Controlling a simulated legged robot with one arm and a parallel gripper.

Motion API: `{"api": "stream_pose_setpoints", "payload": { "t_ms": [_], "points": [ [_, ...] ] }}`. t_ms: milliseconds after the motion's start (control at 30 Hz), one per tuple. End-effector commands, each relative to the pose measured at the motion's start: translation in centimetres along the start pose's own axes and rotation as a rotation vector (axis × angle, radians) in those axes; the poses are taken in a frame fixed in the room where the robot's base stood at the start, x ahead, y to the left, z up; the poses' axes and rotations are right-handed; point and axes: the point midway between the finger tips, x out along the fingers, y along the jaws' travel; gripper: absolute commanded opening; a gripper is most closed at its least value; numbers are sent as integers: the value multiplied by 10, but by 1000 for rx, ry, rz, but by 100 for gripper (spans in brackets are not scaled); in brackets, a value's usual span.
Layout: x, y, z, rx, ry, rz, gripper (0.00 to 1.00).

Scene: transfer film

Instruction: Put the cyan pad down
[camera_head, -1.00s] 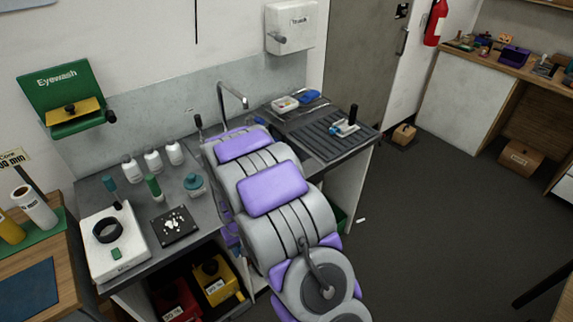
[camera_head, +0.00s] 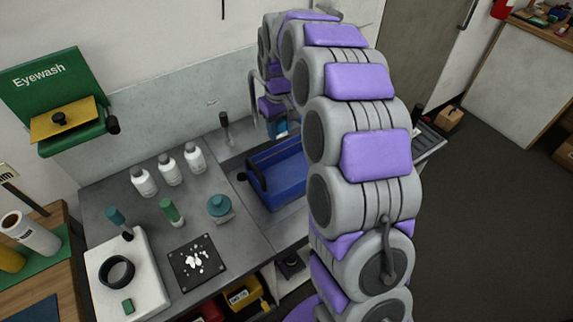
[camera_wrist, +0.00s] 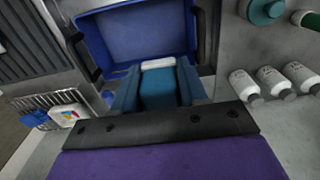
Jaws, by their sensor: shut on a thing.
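The cyan pad (camera_wrist: 158,92), a teal block with a white edge at its far end, is held between the two blue-grey fingers of my gripper (camera_wrist: 158,80) in the wrist view. A blue tray (camera_wrist: 112,38) with black handles lies just beyond the fingertips. In the head view my gripper (camera_head: 275,112) hangs at the back, over the sink area, with a bit of teal (camera_head: 281,128) showing under it. The blue tray (camera_head: 285,178) is in front of it there, partly hidden by my arm. I cannot tell whether the pad touches anything below.
White bottles (camera_head: 169,168), a teal jar (camera_head: 220,208) and a black plate with white pieces (camera_head: 198,262) stand on the counter to the left. A scale-like white device (camera_head: 125,275) is nearer. A wire rack (camera_wrist: 45,102) shows left in the wrist view.

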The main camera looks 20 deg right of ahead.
Motion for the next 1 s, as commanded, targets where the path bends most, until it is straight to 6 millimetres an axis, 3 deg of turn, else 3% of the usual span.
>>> {"api": "stream_pose_setpoints", "payload": {
  "t_ms": [167, 800, 1000],
  "points": [
    [15, -2, -1, -5, -4, 4, 9],
    [174, 1, 0, -3, -8, 0, 9],
    [216, 0, -1, -4, -4, 2, 9]
  ]
}}
